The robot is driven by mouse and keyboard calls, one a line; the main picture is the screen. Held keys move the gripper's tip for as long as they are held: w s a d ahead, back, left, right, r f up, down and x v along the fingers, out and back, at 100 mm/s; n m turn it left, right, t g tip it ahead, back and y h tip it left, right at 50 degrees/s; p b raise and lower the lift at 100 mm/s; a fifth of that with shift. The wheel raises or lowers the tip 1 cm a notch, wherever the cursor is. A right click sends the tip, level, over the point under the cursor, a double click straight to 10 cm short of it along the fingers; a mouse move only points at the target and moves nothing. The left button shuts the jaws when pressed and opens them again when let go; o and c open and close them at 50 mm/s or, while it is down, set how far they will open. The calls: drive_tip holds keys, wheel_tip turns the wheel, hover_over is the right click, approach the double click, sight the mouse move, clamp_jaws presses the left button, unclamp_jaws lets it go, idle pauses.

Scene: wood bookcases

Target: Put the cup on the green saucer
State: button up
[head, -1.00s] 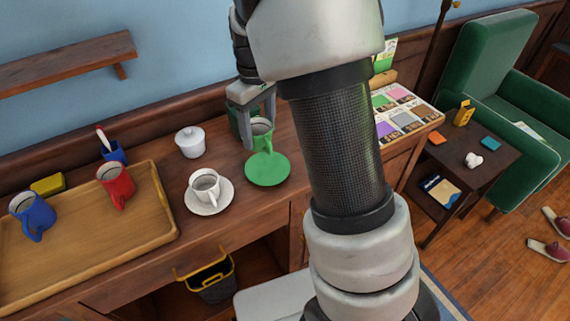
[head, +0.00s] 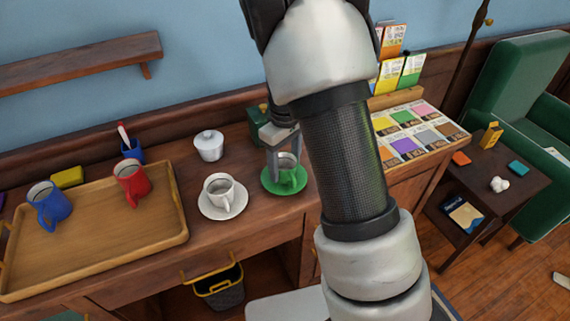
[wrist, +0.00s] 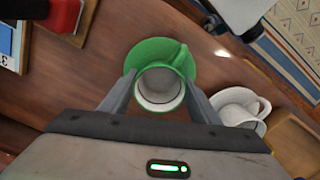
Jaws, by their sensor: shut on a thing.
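The green cup (head: 288,174), pale inside, is between the fingers of my gripper (head: 286,164), which is shut on it. In the wrist view the cup (wrist: 159,90) is upright, with its handle towards the top right. The green saucer (head: 270,184) lies on the wooden cabinet top directly beneath the cup; its rim shows around the cup in the wrist view (wrist: 150,50). I cannot tell whether the cup's base touches the saucer. The fingers in the wrist view (wrist: 159,86) sit on either side of the cup.
A white cup (head: 219,189) on a white saucer (head: 238,208) stands just left. A lidded white pot (head: 208,146) is behind. A wooden tray (head: 110,236) holds a red mug (head: 131,183) and a blue mug (head: 49,206). A display of colour cards (head: 405,145) is right.

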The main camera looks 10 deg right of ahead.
drive_tip(key=shift+f, duration=0.2)
drive_tip(key=o, duration=1.2)
drive_tip(key=shift+r, duration=0.1)
drive_tip(key=shift+c, duration=0.2)
drive_tip(key=shift+r, duration=0.1)
wheel_tip(320, 180, up, 12)
drive_tip(key=p, duration=0.2)
drive_tip(key=s+r+m+t+y, duration=0.1)
drive_tip(key=s+r+m+t, duration=0.15)
drive_tip(key=s+r, duration=0.7)
drive_tip(key=s+r+m+t+h, duration=0.1)
drive_tip(key=s+r+m+t, duration=0.2)
drive_tip(key=s, duration=1)
drive_tip(key=shift+r+m, duration=0.3)
drive_tip(key=shift+m, duration=0.35)
